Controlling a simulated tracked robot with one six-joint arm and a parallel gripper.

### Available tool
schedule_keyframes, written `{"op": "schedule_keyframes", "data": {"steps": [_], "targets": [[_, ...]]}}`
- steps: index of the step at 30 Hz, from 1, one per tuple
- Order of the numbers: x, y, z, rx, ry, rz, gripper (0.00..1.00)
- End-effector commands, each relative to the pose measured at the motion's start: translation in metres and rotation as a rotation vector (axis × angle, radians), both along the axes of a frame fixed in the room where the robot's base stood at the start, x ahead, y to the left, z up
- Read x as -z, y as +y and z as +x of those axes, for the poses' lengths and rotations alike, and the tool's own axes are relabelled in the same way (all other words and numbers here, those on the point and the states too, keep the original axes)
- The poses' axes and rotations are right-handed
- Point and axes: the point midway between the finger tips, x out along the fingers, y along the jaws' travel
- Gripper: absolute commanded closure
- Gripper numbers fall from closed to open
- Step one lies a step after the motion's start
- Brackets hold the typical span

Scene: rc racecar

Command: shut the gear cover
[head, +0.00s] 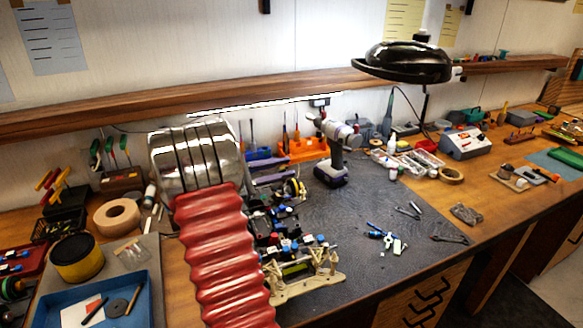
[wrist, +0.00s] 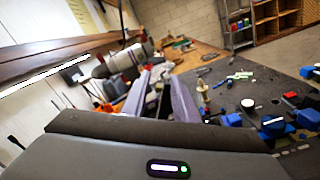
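The racecar chassis (head: 300,262), crowded with blue, red and black parts on a pale frame, stands on the dark mat, partly hidden behind my arm. Some of its parts (wrist: 275,125) show at the right of the wrist view. I cannot pick out the gear cover for certain in either view. My gripper (head: 275,168) reaches past the chassis's far side, above the mat. In the wrist view its two purple-grey fingers (wrist: 161,78) stand apart with a gap between them and nothing visibly held.
A grey power drill (head: 335,150) stands behind the chassis, near an orange tool rack (head: 302,149). A black lamp (head: 405,62) hangs above the bench. Small tools (head: 385,238) lie on the mat to the right. Much of the dark mat (head: 355,205) there is clear.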

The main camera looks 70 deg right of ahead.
Motion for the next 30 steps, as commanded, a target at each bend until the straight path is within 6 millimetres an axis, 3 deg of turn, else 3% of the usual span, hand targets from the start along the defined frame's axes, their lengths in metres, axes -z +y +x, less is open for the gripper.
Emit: {"op": "schedule_keyframes", "data": {"steps": [15, 28, 30], "targets": [[0.001, 0.061, 0.062, -0.003, -0.001, 0.0, 0.74], [0.001, 0.069, 0.069, 0.0, 0.0, 0.0, 0.74], [0.001, 0.069, 0.069, -0.001, -0.001, 0.001, 0.78]]}}
